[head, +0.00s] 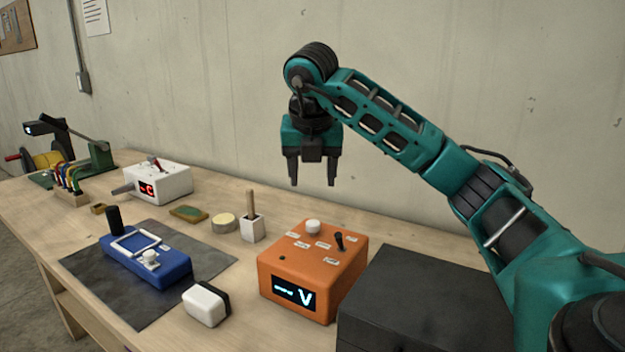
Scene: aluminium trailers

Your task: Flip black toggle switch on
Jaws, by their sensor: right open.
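An orange box (291,264) stands on the workbench with a lit display showing a "V" on its front. A small black toggle switch (340,241) sticks up from its top at the right, leaning slightly. A white knob (313,227) and small white labels are also on the top. My right gripper (311,184) points down with its two fingers apart and nothing between them. In the picture it is above the box's top, up and left of the toggle, and apart from it. My left gripper is not in view.
A dark box (410,308) is right of the orange box. A white block (205,305) lies left of it. A blue device (148,262) on a dark mat (95,275), a cup with a stick (252,227) and a white box with a red display (172,181) stand farther left.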

